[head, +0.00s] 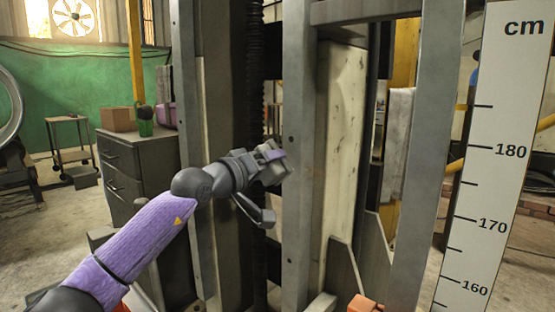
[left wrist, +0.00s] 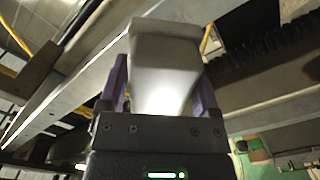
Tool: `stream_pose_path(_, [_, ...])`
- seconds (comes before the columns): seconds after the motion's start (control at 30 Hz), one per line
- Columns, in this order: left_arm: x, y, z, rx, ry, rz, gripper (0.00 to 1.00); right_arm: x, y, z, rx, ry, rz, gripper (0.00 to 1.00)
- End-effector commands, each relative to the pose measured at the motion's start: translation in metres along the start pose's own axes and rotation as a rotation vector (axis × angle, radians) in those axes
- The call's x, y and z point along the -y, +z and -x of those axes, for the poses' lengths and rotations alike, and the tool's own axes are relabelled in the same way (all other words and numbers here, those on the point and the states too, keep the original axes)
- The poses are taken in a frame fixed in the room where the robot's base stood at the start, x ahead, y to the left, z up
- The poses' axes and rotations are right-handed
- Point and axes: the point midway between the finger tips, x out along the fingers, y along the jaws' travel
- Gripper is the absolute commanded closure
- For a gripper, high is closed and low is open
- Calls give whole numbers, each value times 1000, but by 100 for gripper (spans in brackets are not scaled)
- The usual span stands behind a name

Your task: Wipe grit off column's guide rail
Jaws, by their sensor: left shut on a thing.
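My left gripper (head: 274,160) is beside the grey upright of the column (head: 297,210), at about mid-height in the head view. It is shut on a pale grey block-like wiper (left wrist: 165,50), which sticks out past the purple fingers in the left wrist view. In the head view the wiper is mostly hidden by the gripper, and I cannot tell whether it touches the upright. A cream vertical face, seemingly the guide rail (head: 345,130), stands right of the upright with dark specks on it. My right gripper is not in view.
A white centimetre scale board (head: 497,130) stands at the right. A dark ribbed vertical hose (head: 256,90) runs behind my gripper. A grey drawer cabinet (head: 135,170) with a cardboard box (head: 118,119) stands at the left. Another grey post (head: 425,130) borders the rail's right side.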

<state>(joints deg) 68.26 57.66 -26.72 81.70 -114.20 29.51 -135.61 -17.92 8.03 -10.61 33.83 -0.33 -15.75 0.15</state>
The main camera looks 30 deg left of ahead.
Motion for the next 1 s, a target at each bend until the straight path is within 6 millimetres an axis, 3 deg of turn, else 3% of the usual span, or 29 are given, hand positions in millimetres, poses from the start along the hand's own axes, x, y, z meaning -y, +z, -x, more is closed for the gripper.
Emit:
stream_pose_path(0.13, [2, 1, 15, -1, -2, -3, 66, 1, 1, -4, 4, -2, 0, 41])
stream_pose_path(0.47, [2, 0, 20, -2, -1, -1, 66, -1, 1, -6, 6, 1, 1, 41])
stream_pose_path(0.7, [4, 2, 45, 0, -3, -2, 66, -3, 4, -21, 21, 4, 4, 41])
stream_pose_path(1.0, [0, 0, 48, -2, 0, 0, 66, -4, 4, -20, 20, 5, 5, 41])
